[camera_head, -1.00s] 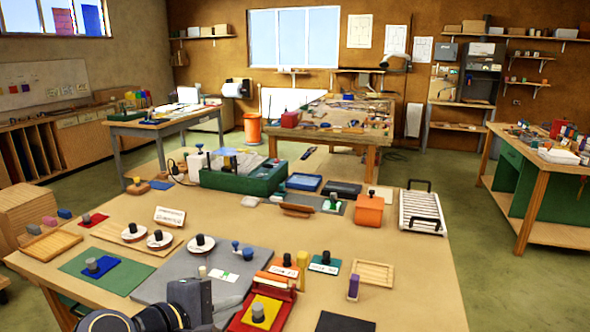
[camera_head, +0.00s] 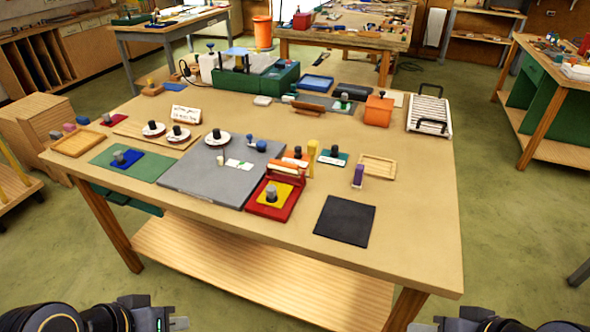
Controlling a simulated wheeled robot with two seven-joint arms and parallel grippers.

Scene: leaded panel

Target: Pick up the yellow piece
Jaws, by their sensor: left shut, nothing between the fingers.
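Nothing touches the knob. My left gripper (camera_head: 180,323) is at the bottom left of the picture, shut and empty, well short of the table and apart from the yellow piece. My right gripper (camera_head: 422,327) shows only in part at the bottom right edge, also away from the piece; its jaws are not clear.
A grey board (camera_head: 200,178) lies left of the red tray, and a black mat (camera_head: 345,220) lies to its right. A yellow upright block (camera_head: 312,156) and a purple block (camera_head: 358,176) stand nearby. A blue plate with a knob (camera_head: 122,162) lies on a green mat (camera_head: 104,158).

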